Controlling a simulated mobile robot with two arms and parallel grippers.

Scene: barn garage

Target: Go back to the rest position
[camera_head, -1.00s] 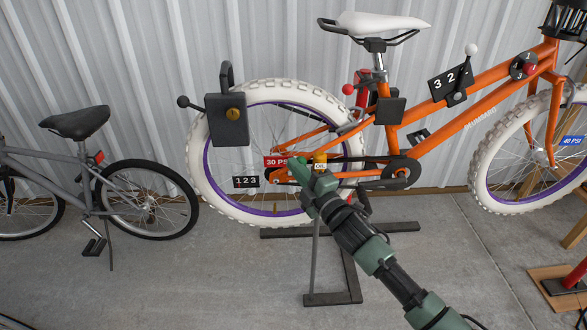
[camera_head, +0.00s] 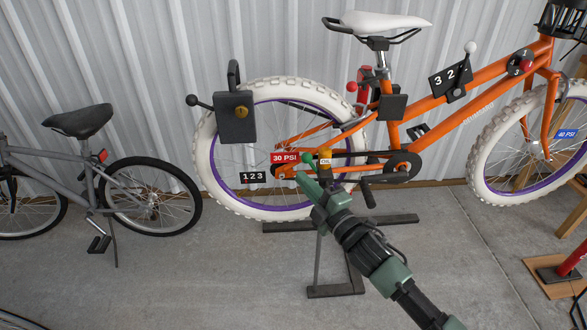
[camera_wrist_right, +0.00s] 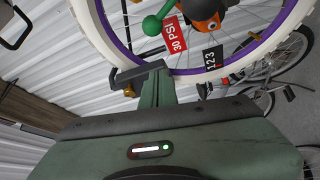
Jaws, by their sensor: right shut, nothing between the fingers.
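My right gripper (camera_head: 301,178) is shut and empty in front of the rear wheel of the orange bike (camera_head: 410,122), near its hub. In the right wrist view the shut gripper (camera_wrist_right: 138,76) shows below the white tyre, with nothing held. In the head view, a green ball knob (camera_head: 307,158) sits just above the fingertips. The same knob (camera_wrist_right: 152,26) stands on a short stem by the hub in the wrist view. I cannot tell whether the fingers touch anything there. My left gripper is in neither view.
A dark stand (camera_head: 335,291) is below. A grey bike (camera_head: 90,175) stands left. The concrete floor in front is mostly clear.

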